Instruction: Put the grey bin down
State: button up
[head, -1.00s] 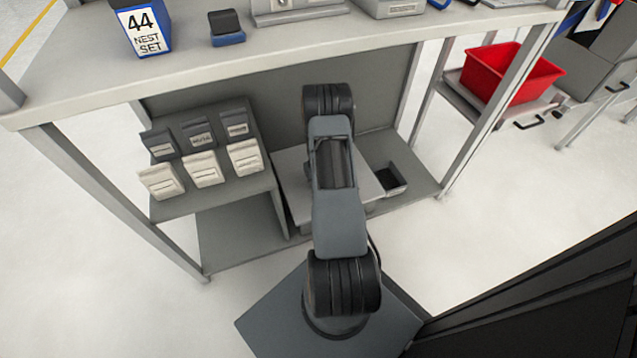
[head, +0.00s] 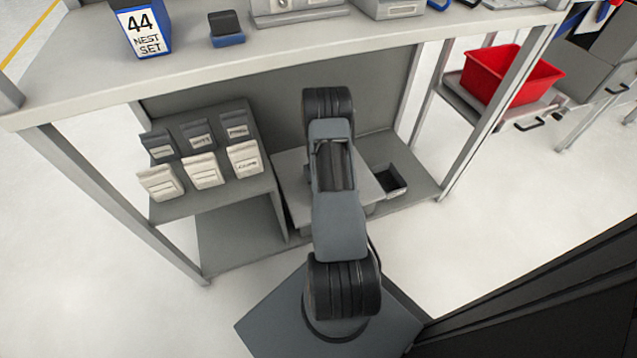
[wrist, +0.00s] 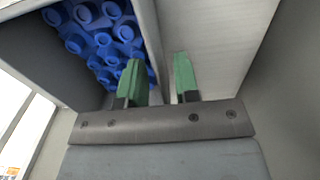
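The grey bin (wrist: 149,28) shows close up in the wrist view at the upper left, with blue studded pieces (wrist: 100,35) inside. My gripper (wrist: 160,75) has green fingertips on either side of the bin's right wall, the left one inside the bin and the right one outside. A gap shows between the wall and the right finger, so the gripper looks open around the wall. In the head view my arm hides the gripper, and I cannot make out this bin there.
A low grey stand (head: 368,186) is under my arm on the lower shelf. A dark open box (head: 390,182) is right of it. Several pouches (head: 200,155) stand on a left riser. The upper shelf (head: 330,48) overhangs. A red bin (head: 510,75) is farther right.

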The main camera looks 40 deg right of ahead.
notch_tip(320, 180, up, 8)
jog(key=p, duration=0.2)
jog(key=shift+f+p, duration=0.1)
jog(key=shift+p, duration=0.25)
dwell(0.4)
